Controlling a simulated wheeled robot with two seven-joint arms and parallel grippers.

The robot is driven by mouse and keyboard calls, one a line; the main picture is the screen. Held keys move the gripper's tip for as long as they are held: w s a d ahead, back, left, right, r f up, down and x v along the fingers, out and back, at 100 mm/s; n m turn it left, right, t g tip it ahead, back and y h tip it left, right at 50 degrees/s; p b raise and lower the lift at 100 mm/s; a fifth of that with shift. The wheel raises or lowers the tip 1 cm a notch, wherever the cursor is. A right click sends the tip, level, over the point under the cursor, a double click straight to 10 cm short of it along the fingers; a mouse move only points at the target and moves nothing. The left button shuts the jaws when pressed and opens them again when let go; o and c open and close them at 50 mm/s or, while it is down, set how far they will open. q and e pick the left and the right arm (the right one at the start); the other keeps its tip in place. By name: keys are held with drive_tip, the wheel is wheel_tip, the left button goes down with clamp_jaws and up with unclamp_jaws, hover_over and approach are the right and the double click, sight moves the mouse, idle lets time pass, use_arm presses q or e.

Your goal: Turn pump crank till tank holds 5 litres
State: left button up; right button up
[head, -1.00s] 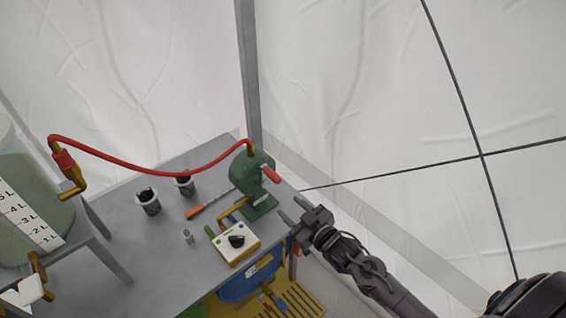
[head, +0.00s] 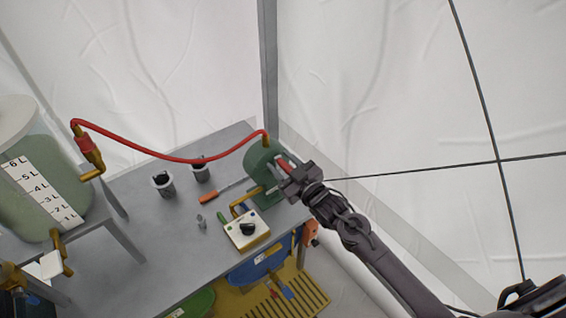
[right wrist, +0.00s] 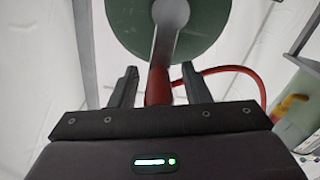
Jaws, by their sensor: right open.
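The green pump (head: 262,160) stands at the table's right end, with its red crank handle (head: 284,162) on the side facing my right gripper (head: 286,174). The right wrist view shows the grey crank arm (right wrist: 168,32) in front of the green pump wheel (right wrist: 132,22). The red handle (right wrist: 158,86) lies between the open fingers of my right gripper (right wrist: 160,86). The clear tank (head: 38,190) at the left has a white litre scale (head: 42,192) and looks green inside; I cannot read its level surely. My left gripper is not in view.
A red hose (head: 170,157) arches from pump to tank above the grey table (head: 165,235). A cream box with a black knob (head: 247,230), two dark-filled cups (head: 163,184) and an orange-handled screwdriver (head: 209,197) lie nearby. A grey tent pole (head: 268,70) rises behind the pump.

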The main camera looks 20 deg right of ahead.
drive_tip(key=c, duration=0.4)
clamp_jaws()
drive_tip(key=shift+w+d+r+m, duration=0.1)
drive_tip(key=shift+w+d+m, duration=0.05)
drive_tip(key=shift+d+m, duration=0.35)
idle(0.4)
